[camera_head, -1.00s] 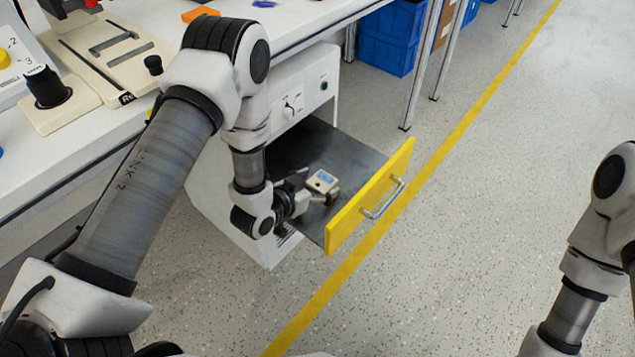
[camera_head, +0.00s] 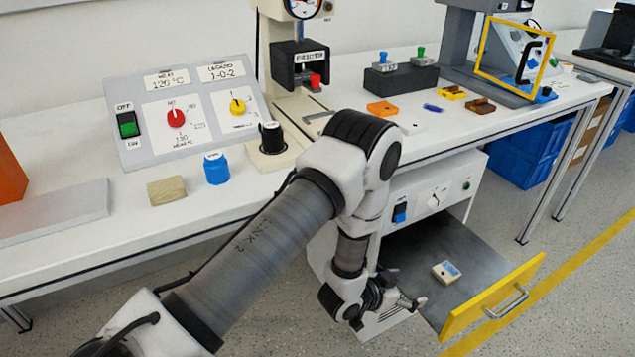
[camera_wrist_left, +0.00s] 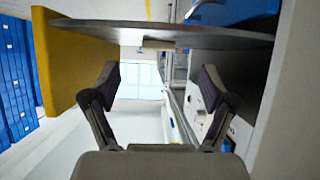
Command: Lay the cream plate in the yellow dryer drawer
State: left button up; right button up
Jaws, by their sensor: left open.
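The drawer is pulled out. My left gripper (camera_head: 408,302) is open and empty at the drawer's near side edge, apart from the plate. In the left wrist view the open fingers (camera_wrist_left: 160,85) have nothing between them. The yellow drawer front (camera_wrist_left: 72,60) is at the left there, and a pale edge, probably the plate (camera_wrist_left: 157,44), shows at the drawer floor. My right gripper is out of view.
The white dryer (camera_head: 425,195) stands under the bench with a blue switch and a knob. The bench carries a control panel (camera_head: 185,112), a blue knob piece (camera_head: 216,168), a press and several small parts.

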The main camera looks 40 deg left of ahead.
pick_arm(q)
jog(key=s+a+f+n+g+y, duration=0.1)
jog(key=s+f+g, duration=0.2)
jog(key=s, duration=0.7)
jog(key=s+a+f+n+g+y, duration=0.1)
jog(key=s+f+g, duration=0.3)
jog(key=s, duration=0.7)
jog(key=s+a+f+n+g+y, duration=0.1)
jog(key=s+a+f+n+g, duration=0.1)
jog(key=s, duration=0.8)
jog(key=a+f+g, duration=0.1)
jog(key=f+g, duration=0.1)
jog(key=g, duration=0.1)
jog(key=shift+s+a+y, duration=0.2)
jog(key=shift+y, duration=0.2)
jog(key=shift+w, duration=0.1)
